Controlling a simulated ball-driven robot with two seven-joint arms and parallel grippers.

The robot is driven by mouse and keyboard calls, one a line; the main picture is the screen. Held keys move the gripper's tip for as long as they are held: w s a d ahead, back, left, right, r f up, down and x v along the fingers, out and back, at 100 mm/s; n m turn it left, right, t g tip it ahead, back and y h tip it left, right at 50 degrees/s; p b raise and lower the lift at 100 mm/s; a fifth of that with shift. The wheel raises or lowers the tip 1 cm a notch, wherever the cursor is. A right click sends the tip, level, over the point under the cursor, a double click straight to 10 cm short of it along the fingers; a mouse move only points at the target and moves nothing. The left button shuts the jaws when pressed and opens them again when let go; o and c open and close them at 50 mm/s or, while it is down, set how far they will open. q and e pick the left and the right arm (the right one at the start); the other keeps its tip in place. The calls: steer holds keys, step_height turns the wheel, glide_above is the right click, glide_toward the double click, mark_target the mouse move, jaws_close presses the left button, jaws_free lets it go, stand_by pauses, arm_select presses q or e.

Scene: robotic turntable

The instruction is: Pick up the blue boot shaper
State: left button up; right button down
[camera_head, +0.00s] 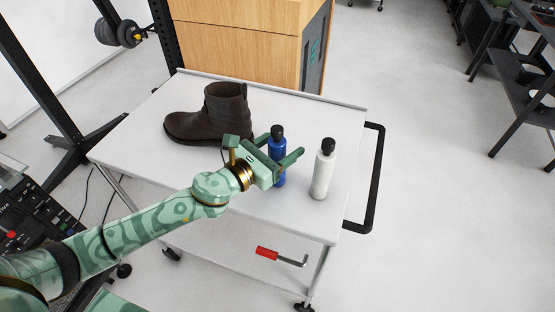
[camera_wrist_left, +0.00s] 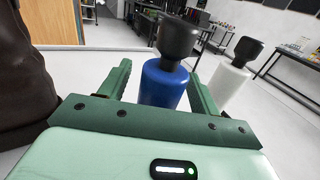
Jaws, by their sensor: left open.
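The blue boot shaper (camera_head: 278,147) is a blue bottle-shaped piece with a black top. It stands upright on the white cart top (camera_head: 330,112). My left gripper (camera_head: 288,143) is open, with its fingers on either side of the blue shaper. In the left wrist view the blue shaper (camera_wrist_left: 163,84) stands between the two green fingers (camera_wrist_left: 160,82); whether either finger touches it I cannot tell. Its lower part is hidden behind the gripper there. My right gripper does not show.
A white bottle with a black cap (camera_head: 323,170) stands just right of the blue shaper. A dark brown boot (camera_head: 210,117) stands to the left, close to my left gripper. The cart has a black handle (camera_head: 376,180) on its right. A red-handled tool (camera_head: 268,253) lies below the top.

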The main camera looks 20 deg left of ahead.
arm_select(q)
steer(key=shift+w+d, duration=0.2)
steer(key=shift+w, duration=0.1)
steer(key=c, duration=1.1)
steer(key=shift+o, duration=0.2)
steer(key=shift+r, duration=0.1)
